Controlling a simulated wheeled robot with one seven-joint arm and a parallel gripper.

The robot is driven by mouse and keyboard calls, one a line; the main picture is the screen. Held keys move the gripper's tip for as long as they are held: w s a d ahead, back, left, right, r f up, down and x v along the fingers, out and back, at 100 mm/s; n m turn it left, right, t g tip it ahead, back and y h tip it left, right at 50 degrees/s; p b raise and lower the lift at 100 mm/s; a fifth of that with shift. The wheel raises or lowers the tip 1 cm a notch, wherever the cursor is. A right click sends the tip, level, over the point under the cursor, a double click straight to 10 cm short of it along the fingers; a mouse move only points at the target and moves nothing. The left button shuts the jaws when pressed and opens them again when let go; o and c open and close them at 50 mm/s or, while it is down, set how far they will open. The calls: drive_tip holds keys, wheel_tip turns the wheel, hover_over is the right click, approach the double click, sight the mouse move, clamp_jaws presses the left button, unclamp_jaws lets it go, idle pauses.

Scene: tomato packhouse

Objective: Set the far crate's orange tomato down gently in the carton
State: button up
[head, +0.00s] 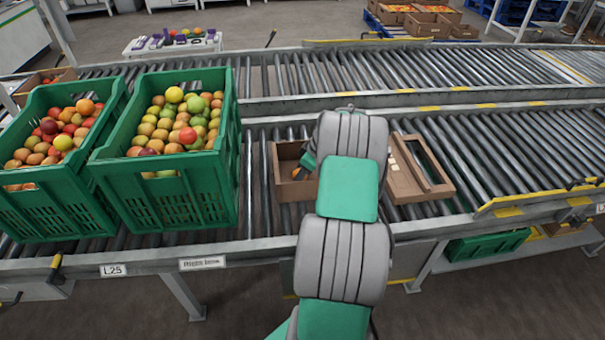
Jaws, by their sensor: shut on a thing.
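The open brown carton (285,191) sits on the roller conveyor at mid-picture, partly hidden by my arm. My gripper (303,168) is mostly behind my arm, and only a small part shows over the carton's inside. It is shut on an orange tomato (295,173), of which a small patch shows low in the carton's opening. I cannot tell whether the tomato touches the carton floor. Two green crates full of mixed tomatoes stand to the left; the left crate (50,212) is farther from the carton than the right crate (165,200).
A brown cardboard piece with a framed opening (403,185) lies right of my arm, against or part of the carton; I cannot tell which. Bare rollers (520,150) run to the right. A second conveyor (400,70) lies behind. A green bin (487,246) sits below at right.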

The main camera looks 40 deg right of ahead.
drive_tip(key=shift+f, duration=0.2)
drive_tip(key=o, duration=1)
drive_tip(key=shift+c, duration=0.3)
drive_tip(key=shift+c, duration=1.3)
drive_tip(key=shift+r+p, duration=2)
drive_tip(key=shift+r, duration=1.45)
